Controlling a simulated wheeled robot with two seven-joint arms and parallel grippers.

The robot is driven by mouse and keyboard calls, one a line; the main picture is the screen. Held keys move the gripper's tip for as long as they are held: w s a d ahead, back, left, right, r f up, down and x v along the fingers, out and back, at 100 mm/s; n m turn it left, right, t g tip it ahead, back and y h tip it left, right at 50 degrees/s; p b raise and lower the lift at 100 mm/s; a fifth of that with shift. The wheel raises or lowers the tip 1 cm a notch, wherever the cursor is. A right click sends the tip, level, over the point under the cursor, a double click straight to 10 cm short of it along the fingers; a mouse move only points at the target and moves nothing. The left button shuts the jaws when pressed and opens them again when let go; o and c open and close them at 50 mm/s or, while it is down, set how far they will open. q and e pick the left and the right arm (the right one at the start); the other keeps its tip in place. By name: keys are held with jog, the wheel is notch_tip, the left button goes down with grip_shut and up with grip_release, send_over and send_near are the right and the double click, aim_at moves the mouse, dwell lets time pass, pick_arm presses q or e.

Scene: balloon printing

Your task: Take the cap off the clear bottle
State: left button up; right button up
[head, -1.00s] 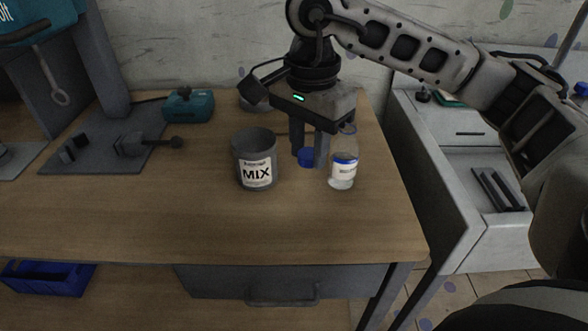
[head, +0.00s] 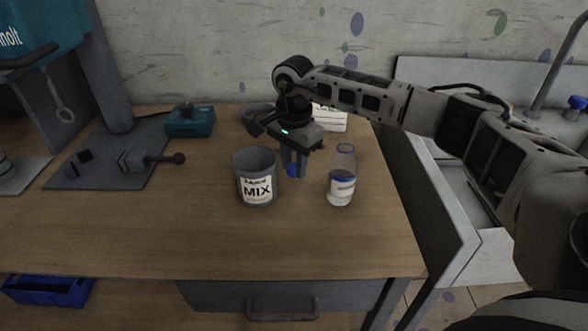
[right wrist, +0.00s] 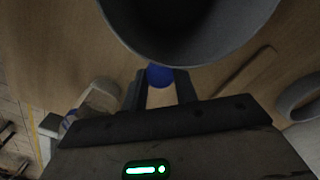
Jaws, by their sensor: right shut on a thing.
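The clear bottle (head: 341,188) stands upright on the table in the head view, with a white and blue label and no cap on its mouth. My right gripper (head: 293,169) is to its left, apart from it, and shut on the blue cap (head: 291,171). The cap also shows between the fingers in the right wrist view (right wrist: 160,75). The bottle shows partly in the right wrist view (right wrist: 97,99), left of the fingers. My left gripper is not in view.
The grey MIX can (head: 256,178) stands close to the left of my right gripper. A teal device (head: 190,121), a grey bowl (head: 257,115) and a white labelled card (head: 330,118) are farther back. The front of the wooden table (head: 150,235) is clear.

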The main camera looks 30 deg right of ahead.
notch_tip(320, 180, down, 2)
jog(key=shift+f+p, duration=0.15)
jog(key=shift+p, duration=0.15)
jog(key=shift+f, duration=0.1)
jog(key=shift+f+b, duration=0.2)
jog(key=shift+b, duration=0.1)
jog(key=o, duration=1.1)
jog(key=shift+r, duration=0.15)
